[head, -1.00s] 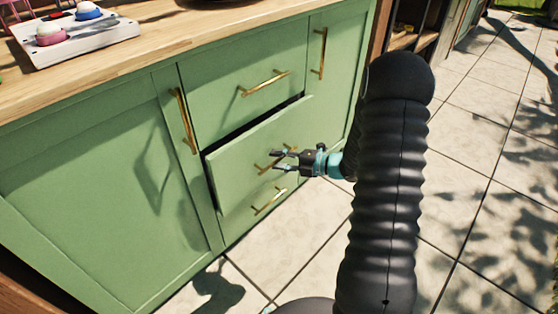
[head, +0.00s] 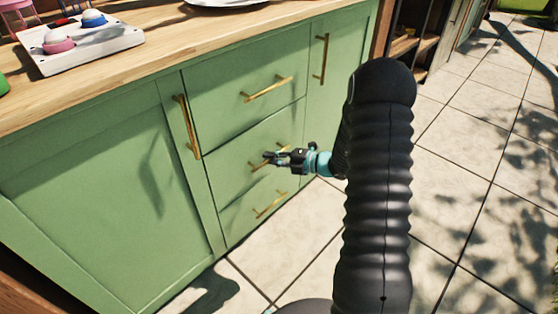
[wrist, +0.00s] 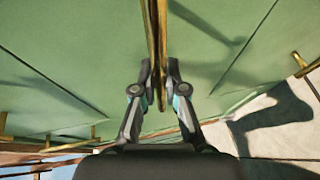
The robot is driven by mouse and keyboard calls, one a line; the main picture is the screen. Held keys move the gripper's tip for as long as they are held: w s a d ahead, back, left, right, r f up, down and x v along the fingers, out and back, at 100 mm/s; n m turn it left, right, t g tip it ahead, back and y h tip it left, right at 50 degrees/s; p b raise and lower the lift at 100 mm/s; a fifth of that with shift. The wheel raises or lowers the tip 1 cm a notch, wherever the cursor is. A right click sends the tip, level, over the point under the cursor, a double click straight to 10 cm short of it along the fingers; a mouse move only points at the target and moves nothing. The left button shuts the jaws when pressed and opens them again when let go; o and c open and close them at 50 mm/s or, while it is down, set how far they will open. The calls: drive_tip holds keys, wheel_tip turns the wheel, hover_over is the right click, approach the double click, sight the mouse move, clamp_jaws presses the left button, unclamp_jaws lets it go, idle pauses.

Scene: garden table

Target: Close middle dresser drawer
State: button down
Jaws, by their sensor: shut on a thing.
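The middle drawer (head: 232,158) is the green front between two other drawers of the dresser, and it sits about flush with them. Its gold handle (head: 257,165) is partly hidden by my gripper (head: 271,158). In the wrist view, my gripper (wrist: 158,82) has its fingers closed on either side of the gold handle (wrist: 156,40). The top drawer (head: 222,92) above and the bottom drawer (head: 240,218) below are both shut, each with a gold bar handle.
Green cupboard doors flank the drawers, the left one (head: 90,190) wide and with a vertical gold handle. The wooden worktop (head: 190,42) carries a white tray (head: 88,52) with pink and blue items. Paved floor (head: 470,190) lies open at right.

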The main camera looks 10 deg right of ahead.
drive_tip(key=shift+w+a, duration=0.1)
drive_tip(key=shift+w, duration=0.15)
drive_tip(key=c, duration=1.2)
unclamp_jaws()
drive_tip(key=shift+a, duration=0.15)
drive_tip(key=v, duration=1.2)
